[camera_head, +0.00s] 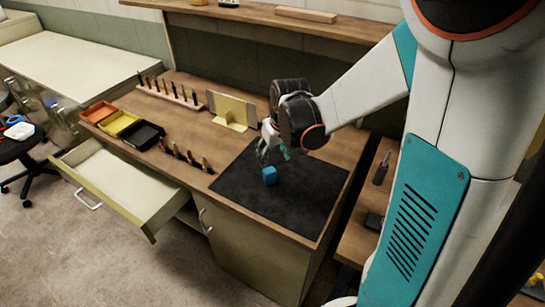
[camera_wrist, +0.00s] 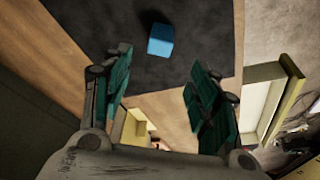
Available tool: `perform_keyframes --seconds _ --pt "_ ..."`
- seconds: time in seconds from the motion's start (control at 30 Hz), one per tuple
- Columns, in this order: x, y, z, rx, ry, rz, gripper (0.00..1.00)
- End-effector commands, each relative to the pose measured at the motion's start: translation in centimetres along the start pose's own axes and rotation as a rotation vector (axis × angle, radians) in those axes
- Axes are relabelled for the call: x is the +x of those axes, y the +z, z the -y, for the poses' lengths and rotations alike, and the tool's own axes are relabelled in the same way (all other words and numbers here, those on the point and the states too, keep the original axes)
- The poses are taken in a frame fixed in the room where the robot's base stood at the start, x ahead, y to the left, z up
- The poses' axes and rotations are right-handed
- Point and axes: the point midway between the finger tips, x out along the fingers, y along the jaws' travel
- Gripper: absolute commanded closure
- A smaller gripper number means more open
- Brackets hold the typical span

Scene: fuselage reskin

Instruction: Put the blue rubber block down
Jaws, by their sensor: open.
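The blue rubber block (camera_head: 269,176) sits on the black mat (camera_head: 305,200) on the wooden workbench, near the mat's left side. It also shows in the wrist view (camera_wrist: 160,40), near the top middle, on the dark mat. My gripper (camera_head: 274,155) is just behind and above the block in the head view. In the wrist view its two green-padded fingers (camera_wrist: 155,88) are spread wide with nothing between them. The block lies beyond the fingertips, apart from them.
Red, yellow and black bins (camera_head: 122,122) stand at the bench's left, near tool racks (camera_head: 170,92) and a yellow angled plate (camera_head: 232,111). A drawer (camera_head: 120,185) stands open at the front left. The mat's front and right parts are clear.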

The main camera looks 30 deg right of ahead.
Motion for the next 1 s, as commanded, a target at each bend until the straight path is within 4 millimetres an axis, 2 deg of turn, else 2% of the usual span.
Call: perform_keyframes --seconds 0.2,0.3,0.37,0.7,1.0 --pt "-1.2 1.2 -0.2 0.002 -0.002 -0.061 0.43" --pt "-1.2 1.6 -0.2 0.001 -0.001 -0.090 0.43" --pt "-0.5 1.5 -0.3 0.000 -0.001 -0.092 0.43" --pt "5.4 0.9 -0.2 0.000 -0.002 -0.091 0.43" --pt "7.2 0.7 -0.2 0.000 -0.001 -0.091 0.43"
